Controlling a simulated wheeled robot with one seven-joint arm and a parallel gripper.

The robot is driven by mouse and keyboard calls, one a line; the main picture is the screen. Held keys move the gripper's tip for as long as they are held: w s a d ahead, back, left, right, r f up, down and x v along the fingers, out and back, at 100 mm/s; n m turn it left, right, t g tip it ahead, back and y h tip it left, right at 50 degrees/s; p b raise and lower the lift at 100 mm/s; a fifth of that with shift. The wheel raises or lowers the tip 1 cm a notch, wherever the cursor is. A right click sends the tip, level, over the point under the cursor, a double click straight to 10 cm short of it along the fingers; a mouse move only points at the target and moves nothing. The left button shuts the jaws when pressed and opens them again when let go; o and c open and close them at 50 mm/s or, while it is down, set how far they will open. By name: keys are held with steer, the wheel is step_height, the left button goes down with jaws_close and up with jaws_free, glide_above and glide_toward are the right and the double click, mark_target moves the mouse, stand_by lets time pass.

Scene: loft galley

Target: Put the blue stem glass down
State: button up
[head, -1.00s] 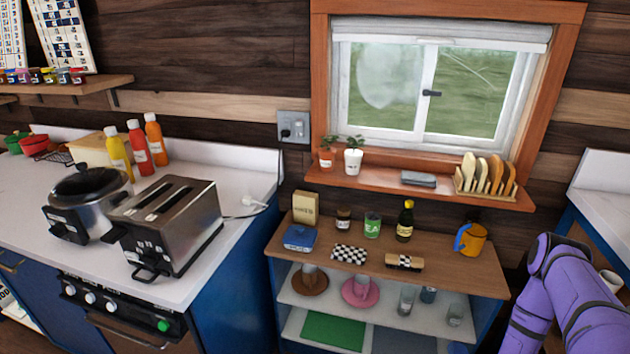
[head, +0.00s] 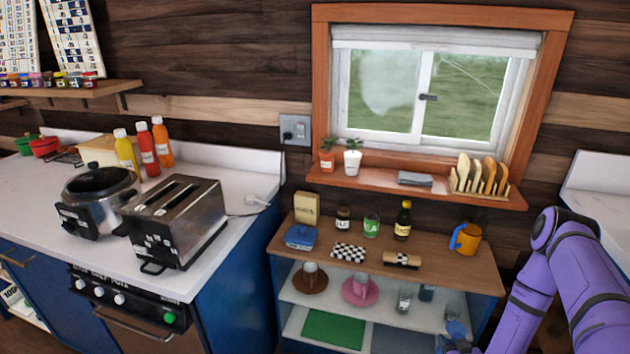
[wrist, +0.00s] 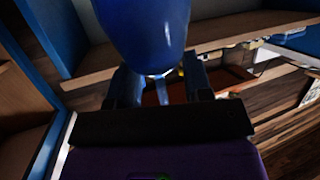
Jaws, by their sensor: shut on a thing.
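The blue stem glass (wrist: 145,32) fills the top middle of the wrist view, its bowl large and close to the camera. My gripper (wrist: 161,88) is shut on it, with the dark fingers on either side of its narrow stem. The foot of the glass is hard to make out. In the head view my gripper (head: 462,344) is low at the bottom edge, in front of the shelf unit's right side. A small blue shape above it, apparently the glass (head: 456,328), is partly cut off from clear view.
Below lie a green mat (head: 334,329) and a grey mat (head: 398,340), both bare.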

steer(key=w+a+r, duration=0.2)
steer(key=a+r, duration=0.1)
steer(key=r, duration=0.5)
steer(key=w+a+r, duration=0.3)
steer(key=r, duration=0.5)
steer(key=w+a+r, duration=0.2)
steer(key=a+r, duration=0.2)
steer(key=r, duration=0.4)
steer(key=shift+w+m+h, duration=0.25)
steer(key=shift+m+h, duration=0.15)
